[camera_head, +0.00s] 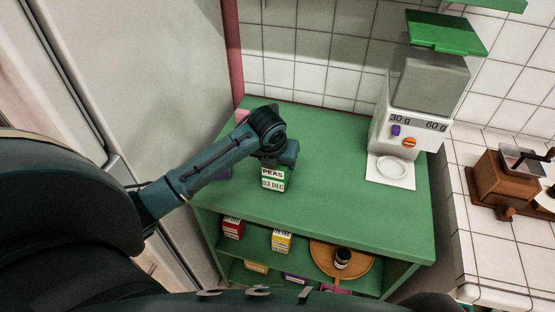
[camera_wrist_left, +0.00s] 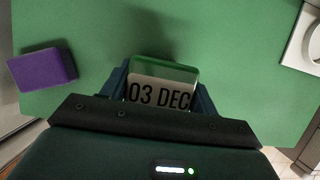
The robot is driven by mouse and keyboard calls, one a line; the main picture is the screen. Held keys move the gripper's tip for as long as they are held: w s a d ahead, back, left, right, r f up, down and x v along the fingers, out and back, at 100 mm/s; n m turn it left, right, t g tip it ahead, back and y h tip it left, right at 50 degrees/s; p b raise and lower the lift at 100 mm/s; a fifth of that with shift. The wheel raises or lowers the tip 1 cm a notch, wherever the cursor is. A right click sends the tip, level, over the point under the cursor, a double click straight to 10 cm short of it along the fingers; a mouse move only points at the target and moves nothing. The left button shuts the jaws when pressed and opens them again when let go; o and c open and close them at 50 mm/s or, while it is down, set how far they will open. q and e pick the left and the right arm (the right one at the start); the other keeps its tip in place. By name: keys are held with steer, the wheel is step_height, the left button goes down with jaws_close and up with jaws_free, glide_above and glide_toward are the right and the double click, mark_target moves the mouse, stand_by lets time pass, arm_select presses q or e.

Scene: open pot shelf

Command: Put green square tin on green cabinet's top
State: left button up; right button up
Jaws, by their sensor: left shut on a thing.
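The green square tin (camera_head: 273,182) has a white label reading "PEAS" and "03 DEC". My left gripper (camera_head: 274,160) is shut on it from above, over the green cabinet's top (camera_head: 340,190). In the left wrist view the tin (camera_wrist_left: 160,92) sits between the two fingers of the left gripper (camera_wrist_left: 160,98). The tin looks upright, close above or on the top; I cannot tell if it touches. The cabinet top (camera_wrist_left: 235,50) also fills most of the wrist view. My right gripper is not in view.
A purple block (camera_wrist_left: 42,68) stands on the top's left side. A pink item (camera_head: 242,116) is partly hidden behind my arm. A white dispenser (camera_head: 412,125) stands at the right. Red (camera_head: 233,229) and yellow (camera_head: 281,241) tins are on the shelf below. The top's middle is clear.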

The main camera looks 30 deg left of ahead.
arm_select(q)
steer(key=o, duration=1.3)
steer(key=v, duration=1.2)
steer(key=shift+s, duration=0.1)
